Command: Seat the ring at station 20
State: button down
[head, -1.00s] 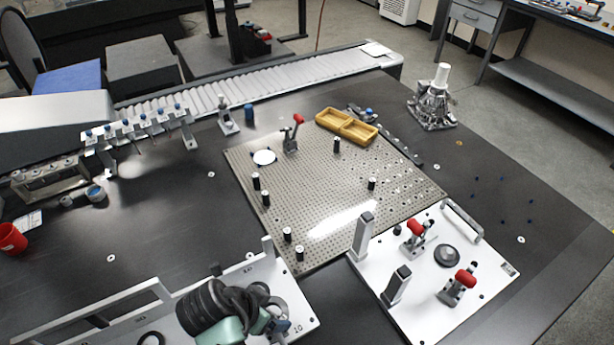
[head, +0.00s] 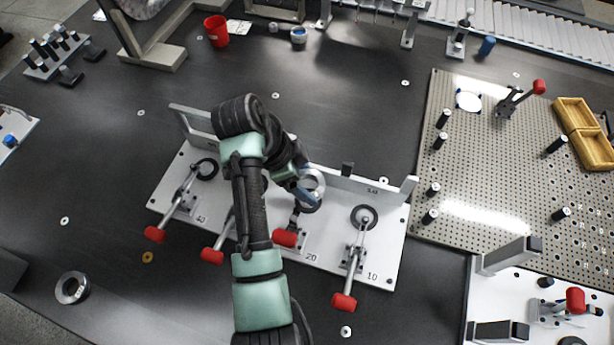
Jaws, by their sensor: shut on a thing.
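In the head view, my gripper (head: 306,194) is shut on a silver metal ring (head: 314,181) above the white fixture plate (head: 389,245). The ring is over the part of the plate near the label 20, close to the back rail. My arm and gripper hide part of this station. I cannot tell whether the ring touches the plate or is held above it. The station 20 toggle clamp (head: 285,238) has a red handle toward the front.
Station 10's clamp (head: 344,301) and station 40's clamp (head: 156,234) stand at either side, each with a dark round pad at its station. Another metal ring (head: 72,288) lies on the dark table at lower left. A perforated plate (head: 480,170) with posts is at right.

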jog(key=shift+f+b, duration=2.55)
jog(key=shift+f, duration=0.25)
jog(key=shift+r, duration=0.2)
jog(key=shift+p, duration=0.95)
jog(key=shift+f+b, duration=0.4)
jog(key=shift+f, duration=0.25)
